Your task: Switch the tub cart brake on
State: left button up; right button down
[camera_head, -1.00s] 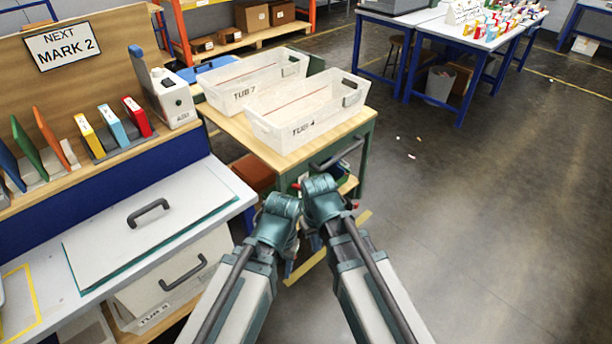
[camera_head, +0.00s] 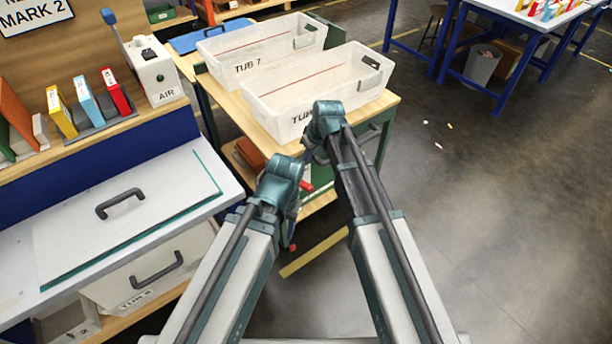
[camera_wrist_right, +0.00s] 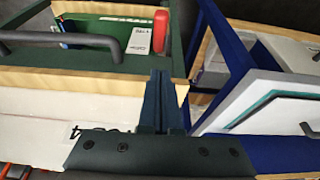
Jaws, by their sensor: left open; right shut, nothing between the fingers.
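The tub cart (camera_head: 393,99) has a wooden top and green legs and carries two white tubs, TUB 7 (camera_head: 240,68) and TUB 4 (camera_head: 270,112). My right gripper (camera_wrist_right: 160,76) is shut and empty; in the head view its wrist hides it at the cart's near side. I cannot tell whether that piece is the brake. My left gripper (camera_head: 293,222) is open, low before the cart, and partly hidden by its wrist.
A bench on the left holds a white panel with a dark handle (camera_head: 120,203) and an AIR box (camera_head: 157,72). A dark bar handle (camera_wrist_right: 30,44) shows in the right wrist view. A blue table (camera_head: 492,75) stands at the far right. The floor on the right is open.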

jog(key=b, duration=1)
send_over(303, 184)
jog(key=f, duration=0.9)
jog(key=shift+w+f, duration=0.25)
jog(key=shift+w, duration=0.05)
jog(key=f+b, duration=0.1)
jog(key=f, duration=0.1)
jog(key=s+f+b, duration=0.1)
jog(key=shift+d+b, duration=0.25)
jog(key=shift+b, duration=0.05)
jog(key=shift+s+d+f, duration=0.15)
jog(key=shift+s+f, duration=0.05)
jog(key=shift+f, duration=0.1)
jog(key=shift+b, duration=0.3)
